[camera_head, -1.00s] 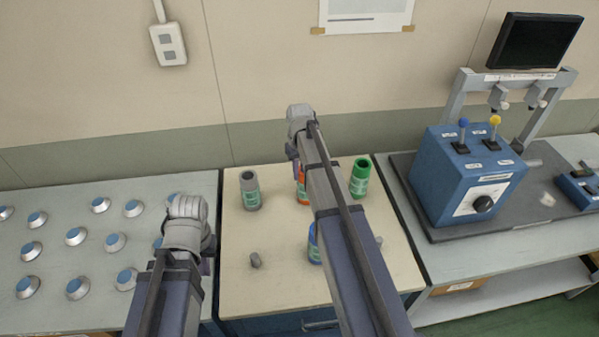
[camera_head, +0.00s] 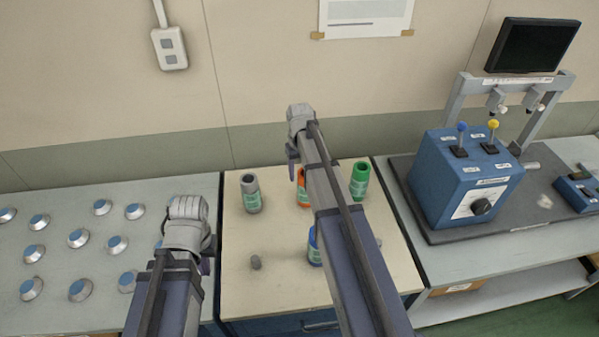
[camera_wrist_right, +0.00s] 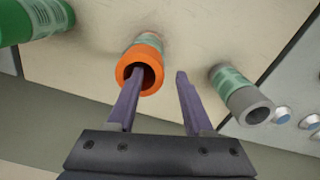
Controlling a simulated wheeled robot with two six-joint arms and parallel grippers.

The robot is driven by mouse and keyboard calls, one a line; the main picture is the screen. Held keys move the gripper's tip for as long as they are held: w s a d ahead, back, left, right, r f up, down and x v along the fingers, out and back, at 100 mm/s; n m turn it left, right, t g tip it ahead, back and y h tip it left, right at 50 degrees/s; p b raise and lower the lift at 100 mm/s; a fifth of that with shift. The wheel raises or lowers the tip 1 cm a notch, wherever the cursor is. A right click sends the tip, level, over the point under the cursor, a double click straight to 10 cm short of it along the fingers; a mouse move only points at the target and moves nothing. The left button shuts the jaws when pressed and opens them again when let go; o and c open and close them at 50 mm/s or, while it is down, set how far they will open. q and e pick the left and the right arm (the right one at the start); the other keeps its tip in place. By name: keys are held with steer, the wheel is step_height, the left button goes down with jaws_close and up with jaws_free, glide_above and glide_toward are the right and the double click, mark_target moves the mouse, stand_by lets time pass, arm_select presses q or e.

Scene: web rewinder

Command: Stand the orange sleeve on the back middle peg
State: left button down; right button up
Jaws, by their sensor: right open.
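The orange sleeve (camera_head: 303,191) stands upright at the back middle of the cream board, partly hidden behind my right arm. Its open end faces the right wrist camera (camera_wrist_right: 139,62). Any peg under it is hidden. My right gripper (camera_head: 292,160) is open above and just behind the sleeve; in the right wrist view (camera_wrist_right: 157,90) its fingers are apart, the left one overlapping the sleeve's rim, with nothing held. My left gripper (camera_head: 206,264) is low at the left of the board, mostly hidden by its own wrist.
A grey sleeve (camera_head: 250,195) stands back left and a green sleeve (camera_head: 360,181) back right. A blue sleeve (camera_head: 313,250) stands front middle, partly behind my right arm. A bare grey peg (camera_head: 256,263) is front left. A blue control box (camera_head: 465,180) stands at right.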

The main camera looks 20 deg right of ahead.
step_height(320, 180, up, 6)
steer(key=p, duration=0.5)
steer(key=shift+r, duration=0.15)
steer(key=s+a+f+n+h+b, duration=0.1)
steer(key=s+a+f+n+b, duration=0.1)
steer(key=s+a, duration=2)
steer(key=shift+a+f+n, duration=0.3)
steer(key=shift+n, duration=0.5)
